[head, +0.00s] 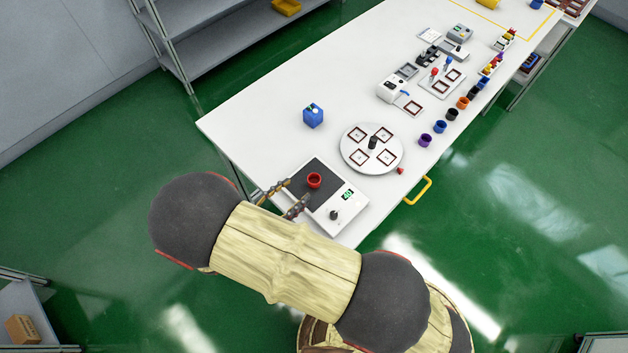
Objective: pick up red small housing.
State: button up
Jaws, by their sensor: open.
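The red small housing (314,181) is a small round open cup. It stands upright on the dark top plate of a white device (340,214) with a green display, near the front left of the white table. My gripper (291,194) is partly visible just left of and below the housing, with its two fingers apart. The fingers look empty, and the housing seems to lie just beyond the fingertips. My arm hides the rest of the gripper. I cannot tell the exact height of the fingers above the plate.
Purple (425,140), blue, black and orange cups line the table's right edge. A small red piece (401,170) lies near the edge. The table's left part is clear.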

aim_at(318, 175)
jog(key=b+x, duration=0.1)
jog(key=x, duration=0.5)
jog(key=shift+d+f, duration=0.15)
jog(key=shift+d, duration=0.1)
jog(key=shift+c, duration=1)
jog(key=c, duration=0.7)
